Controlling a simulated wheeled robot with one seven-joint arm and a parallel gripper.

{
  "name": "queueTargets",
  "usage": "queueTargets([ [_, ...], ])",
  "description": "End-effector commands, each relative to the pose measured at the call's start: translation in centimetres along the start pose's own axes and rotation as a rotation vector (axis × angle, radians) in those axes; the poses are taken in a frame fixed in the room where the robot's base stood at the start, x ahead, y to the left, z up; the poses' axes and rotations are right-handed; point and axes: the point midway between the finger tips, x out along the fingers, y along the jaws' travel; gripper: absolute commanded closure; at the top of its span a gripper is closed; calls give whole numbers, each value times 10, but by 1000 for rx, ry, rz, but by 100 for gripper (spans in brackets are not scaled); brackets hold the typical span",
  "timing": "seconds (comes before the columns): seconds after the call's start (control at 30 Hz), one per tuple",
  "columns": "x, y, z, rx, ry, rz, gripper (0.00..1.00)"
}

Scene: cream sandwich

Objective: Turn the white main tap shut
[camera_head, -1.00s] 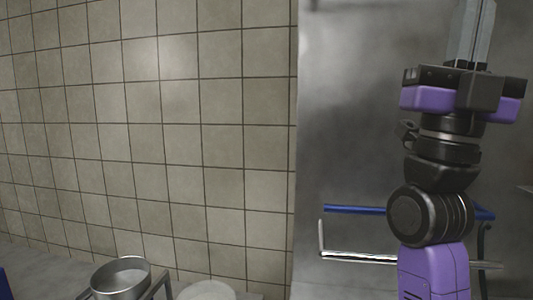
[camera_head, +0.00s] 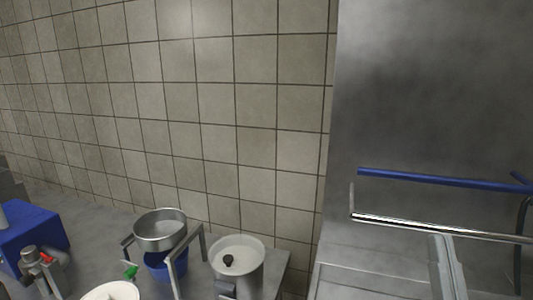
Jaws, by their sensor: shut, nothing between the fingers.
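No white tap stands out clearly in the head view. A white round thing (camera_head: 110,292) is cut off by the bottom edge, and I cannot tell what it is. A small metal fitting with a red part (camera_head: 46,260) is at the lower left. A small green part (camera_head: 131,271) sits by the metal stand.
A steel pan (camera_head: 160,231) sits on a metal stand (camera_head: 184,254) above a blue container (camera_head: 160,268). A pale cylinder (camera_head: 250,268) with a black knob stands beside it. A blue box (camera_head: 32,236) is at left. Blue (camera_head: 430,178) and chrome (camera_head: 400,222) rails cross the right.

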Motion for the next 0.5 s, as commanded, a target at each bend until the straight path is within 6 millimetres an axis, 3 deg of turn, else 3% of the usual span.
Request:
queueTargets([
  [0.03, -22, -1, 10, 4, -57, -5, 100],
  [0.2, -90, -5, 32, 17, -232, -18, 100],
  [0.5, -209, -9, 44, 29, -539, -38, 100],
])
